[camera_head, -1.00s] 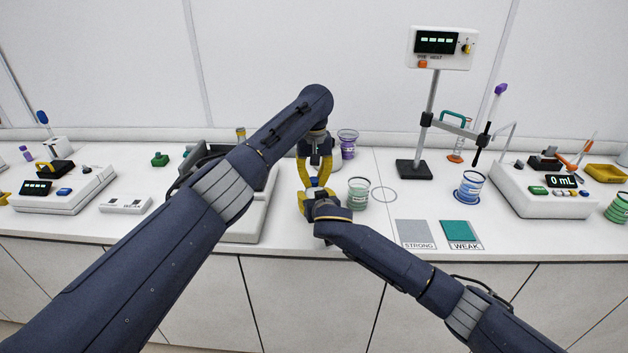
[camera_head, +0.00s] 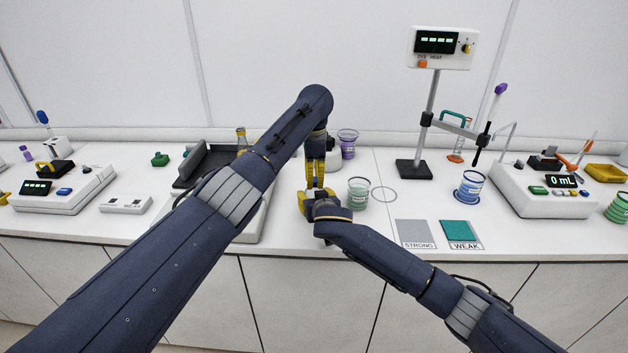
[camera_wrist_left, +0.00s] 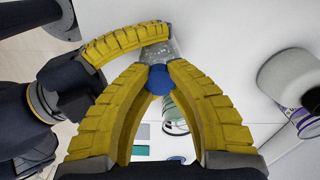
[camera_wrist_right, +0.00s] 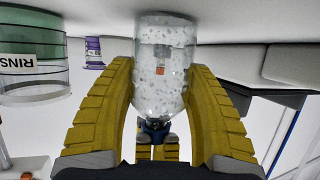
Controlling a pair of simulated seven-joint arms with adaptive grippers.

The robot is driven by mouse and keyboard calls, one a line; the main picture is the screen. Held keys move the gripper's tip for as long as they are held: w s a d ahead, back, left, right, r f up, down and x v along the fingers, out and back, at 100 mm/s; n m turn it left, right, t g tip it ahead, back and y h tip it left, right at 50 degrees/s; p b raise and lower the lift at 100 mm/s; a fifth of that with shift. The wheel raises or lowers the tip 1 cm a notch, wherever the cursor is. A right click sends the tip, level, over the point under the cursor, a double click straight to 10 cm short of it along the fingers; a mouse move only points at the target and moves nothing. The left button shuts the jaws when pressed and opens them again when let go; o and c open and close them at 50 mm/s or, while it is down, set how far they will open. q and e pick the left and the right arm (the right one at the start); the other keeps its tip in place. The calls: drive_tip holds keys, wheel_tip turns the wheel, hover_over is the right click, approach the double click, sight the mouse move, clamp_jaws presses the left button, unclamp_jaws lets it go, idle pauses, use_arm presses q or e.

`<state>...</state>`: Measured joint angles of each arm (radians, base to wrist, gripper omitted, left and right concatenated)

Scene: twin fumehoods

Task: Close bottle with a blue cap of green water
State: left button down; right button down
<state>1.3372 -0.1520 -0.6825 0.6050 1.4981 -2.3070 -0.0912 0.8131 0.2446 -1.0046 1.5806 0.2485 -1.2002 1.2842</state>
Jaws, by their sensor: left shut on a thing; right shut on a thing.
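My left gripper (camera_head: 316,178) points down above my right gripper (camera_head: 313,196) near the bench's front middle. In the left wrist view its fingertips are shut on the round blue cap (camera_wrist_left: 159,79). My right gripper (camera_wrist_right: 160,92) is shut around a clear bottle (camera_wrist_right: 163,60), with one finger on each side. The bottle looks clear and speckled, and I see no green water in it. The blue cap also shows in the right wrist view (camera_wrist_right: 155,126) at the bottle's neck end. Whether it touches the neck is unclear. The grippers mostly hide the bottle in the head view.
A rinse beaker (camera_head: 358,193) stands just right of the grippers, with a purple-labelled beaker (camera_head: 348,143) behind. A dark-topped device (camera_head: 210,162) and yellow flask (camera_head: 241,137) are left. A stand (camera_head: 414,169) and the STRONG (camera_head: 415,232) and WEAK (camera_head: 461,232) mats are right.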

use_arm(q)
drive_tip(key=m, duration=0.9)
drive_tip(key=c, duration=1.3)
unclamp_jaws()
drive_tip(key=shift+r, duration=0.1)
wheel_tip(320, 180, up, 12)
drive_tip(key=shift+f, duration=0.1)
use_arm(e)
drive_tip(key=shift+c, duration=2.3)
unclamp_jaws()
